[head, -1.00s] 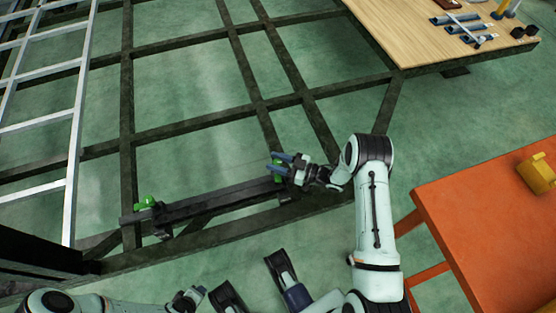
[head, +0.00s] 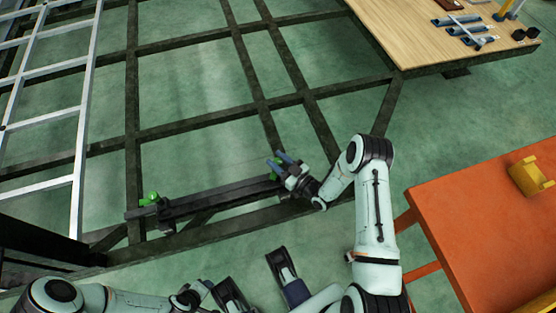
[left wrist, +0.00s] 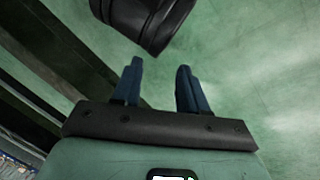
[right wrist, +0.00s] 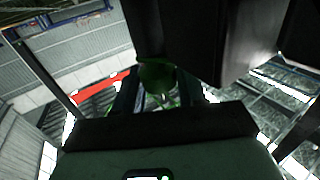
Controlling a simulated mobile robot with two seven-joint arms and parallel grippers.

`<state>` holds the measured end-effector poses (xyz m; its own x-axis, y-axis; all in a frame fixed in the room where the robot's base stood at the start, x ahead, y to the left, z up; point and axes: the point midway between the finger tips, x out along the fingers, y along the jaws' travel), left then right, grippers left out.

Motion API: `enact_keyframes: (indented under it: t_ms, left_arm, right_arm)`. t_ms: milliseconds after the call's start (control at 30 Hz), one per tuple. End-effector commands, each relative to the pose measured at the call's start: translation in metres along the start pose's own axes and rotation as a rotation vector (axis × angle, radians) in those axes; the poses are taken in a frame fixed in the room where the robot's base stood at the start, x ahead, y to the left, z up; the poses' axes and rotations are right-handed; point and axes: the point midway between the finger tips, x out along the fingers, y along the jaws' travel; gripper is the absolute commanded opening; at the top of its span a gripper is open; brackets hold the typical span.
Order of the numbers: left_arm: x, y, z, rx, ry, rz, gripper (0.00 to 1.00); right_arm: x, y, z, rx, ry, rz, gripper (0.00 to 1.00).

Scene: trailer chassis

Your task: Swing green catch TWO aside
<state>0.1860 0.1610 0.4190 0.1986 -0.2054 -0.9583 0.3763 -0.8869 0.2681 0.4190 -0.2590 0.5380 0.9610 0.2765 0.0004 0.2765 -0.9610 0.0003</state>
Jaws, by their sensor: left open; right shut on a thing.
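One green catch (head: 275,178) sits at the right end of a dark bar (head: 215,197) on the chassis. My right gripper (head: 280,160) is at this end, and its fingers largely hide the catch. In the right wrist view the green catch (right wrist: 157,75) shows between the fingers, which are shut on it. A second green catch (head: 150,198) stands at the bar's left end with no gripper near it. I cannot read which catch is numbered TWO. My left gripper (left wrist: 159,75) is open and empty, low in front of the chassis.
The dark chassis frame (head: 190,127) has open gaps over the green floor. A white ladder-like rack (head: 80,140) is at left. An orange table (head: 470,220) with a yellow block (head: 530,178) is at right. A wooden table (head: 420,35) with tools stands at the back right.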

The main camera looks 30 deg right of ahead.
Motion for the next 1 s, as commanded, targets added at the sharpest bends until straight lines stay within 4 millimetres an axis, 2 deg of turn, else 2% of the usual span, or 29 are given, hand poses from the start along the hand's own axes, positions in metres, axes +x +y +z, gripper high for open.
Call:
enact_keyframes:
  t_ms: [167, 200, 233, 267, 533, 667, 767, 1000]
  left_arm:
    - [0.000, 0.000, 0.000, 0.000, 0.000, 0.000, 0.43]
    - [0.000, 0.000, 0.000, 0.000, 0.000, 0.000, 0.43]
    - [0.000, 0.000, 0.000, 0.000, 0.000, 0.000, 0.43]
    - [0.000, 0.000, 0.000, 0.000, 0.000, 0.000, 0.43]
    - [0.000, 0.000, 0.000, 0.000, 0.000, 0.000, 0.43]
    - [-0.002, 0.001, 0.002, 0.000, -0.006, 0.000, 0.43]
    - [-0.006, 0.002, 0.006, 0.001, -0.019, 0.001, 0.43]
    - [-0.016, 0.005, 0.020, 0.005, -0.058, 0.004, 0.43]
  right_arm:
    - [-0.001, 0.000, 0.002, 0.001, -0.004, 0.000, 0.10]
    - [-0.001, 0.000, 0.002, 0.001, -0.004, 0.000, 0.47]
    - [-0.001, 0.000, 0.002, 0.001, -0.004, -0.001, 0.56]
    - [-0.001, 0.000, 0.002, 0.001, -0.004, -0.001, 0.59]
    - [-0.001, 0.000, 0.001, 0.000, -0.002, -0.001, 0.59]
    - [-0.009, 0.000, 0.001, 0.000, -0.003, -0.001, 0.59]
    - [-0.025, 0.001, 0.001, 0.001, -0.006, 0.001, 0.59]
    - [-0.080, 0.001, 0.000, 0.003, -0.005, 0.002, 0.59]
